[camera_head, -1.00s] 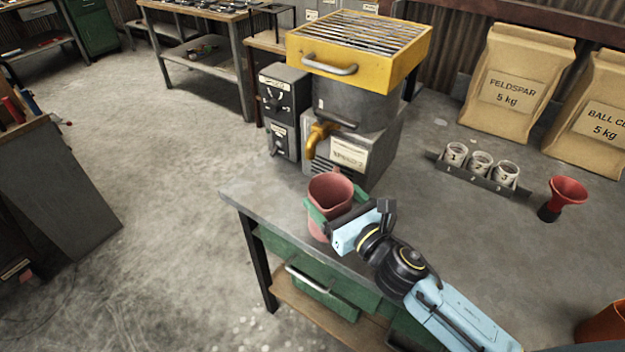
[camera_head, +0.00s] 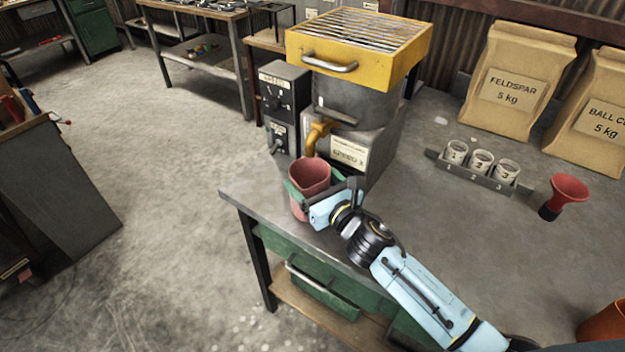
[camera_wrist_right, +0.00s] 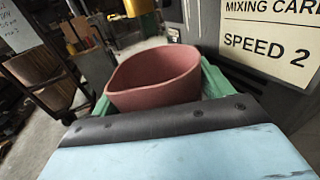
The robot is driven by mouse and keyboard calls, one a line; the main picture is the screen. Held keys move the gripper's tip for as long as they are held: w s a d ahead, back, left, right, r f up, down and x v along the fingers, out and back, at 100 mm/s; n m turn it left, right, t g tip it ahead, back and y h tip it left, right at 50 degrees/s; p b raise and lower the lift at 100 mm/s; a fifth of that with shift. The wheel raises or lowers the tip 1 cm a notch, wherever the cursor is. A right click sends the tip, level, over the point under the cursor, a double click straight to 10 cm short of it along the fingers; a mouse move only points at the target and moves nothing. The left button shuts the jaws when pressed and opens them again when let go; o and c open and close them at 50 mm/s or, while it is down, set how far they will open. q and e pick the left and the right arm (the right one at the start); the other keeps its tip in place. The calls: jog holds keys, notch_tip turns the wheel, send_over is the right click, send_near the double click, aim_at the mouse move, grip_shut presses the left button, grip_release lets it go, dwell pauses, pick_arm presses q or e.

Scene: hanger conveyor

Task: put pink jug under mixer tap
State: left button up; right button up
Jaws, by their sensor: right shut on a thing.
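The pink jug (camera_head: 309,178) is upright near the front left corner of the workbench, in front of the mixer (camera_head: 356,103). The mixer's orange tap (camera_head: 317,134) shows just above the jug's rim in the head view. I cannot tell whether the spout is directly over the opening, or whether the jug's base touches the bench. My right gripper (camera_head: 312,192) is shut on the jug, with green fingers on either side of it. The jug (camera_wrist_right: 155,82) also shows in the right wrist view, its base hidden behind the gripper. My left gripper is not in view.
A grey control box (camera_head: 284,105) stands left of the mixer, and a yellow grated tray (camera_head: 410,68) sits on top. To the right are a rack of numbered jars (camera_head: 480,172), a red funnel (camera_head: 568,190) and paper sacks (camera_head: 515,80). The bench middle is clear.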

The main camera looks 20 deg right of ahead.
jog(key=o, duration=1)
jog(key=shift+f, duration=0.1)
jog(key=shift+o, duration=0.2)
jog(key=shift+s, duration=0.2)
jog(key=v, duration=1.1)
jog(key=shift+s, duration=0.35)
jog(key=shift+d, duration=0.15)
